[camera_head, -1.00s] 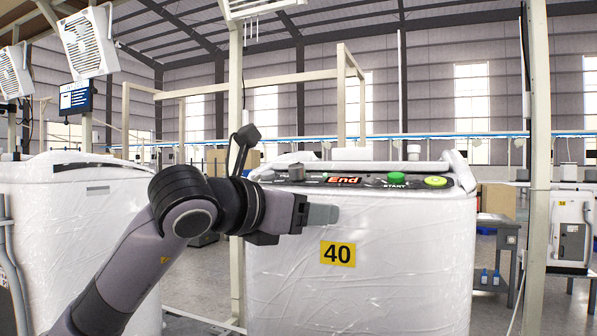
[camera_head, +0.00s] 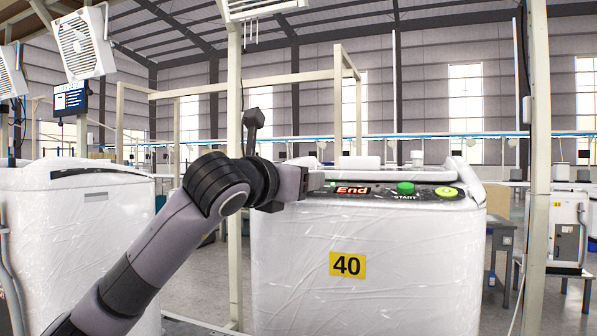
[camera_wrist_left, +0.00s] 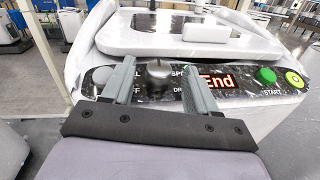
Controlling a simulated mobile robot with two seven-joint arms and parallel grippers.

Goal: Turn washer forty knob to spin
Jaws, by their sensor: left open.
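Washer forty (camera_head: 365,270) is wrapped in white plastic, with a yellow "40" label (camera_head: 347,265) on its front. The knob (camera_wrist_left: 158,70) is grey and round on the black panel in the left wrist view, with partly covered lettering around it, including "SP" to its right. My left gripper (camera_wrist_left: 160,88) is open, one finger on each side of the knob; I cannot tell whether they touch it. In the head view the left gripper (camera_head: 315,181) is at the panel's left end and hides the knob. My right gripper is not in view.
The panel also holds a red "End" display (camera_head: 352,190), a green START button (camera_head: 405,188) and a yellow-green button (camera_head: 446,192). Another wrapped washer (camera_head: 80,220) stands at the left. A pale post (camera_head: 537,200) rises at the right.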

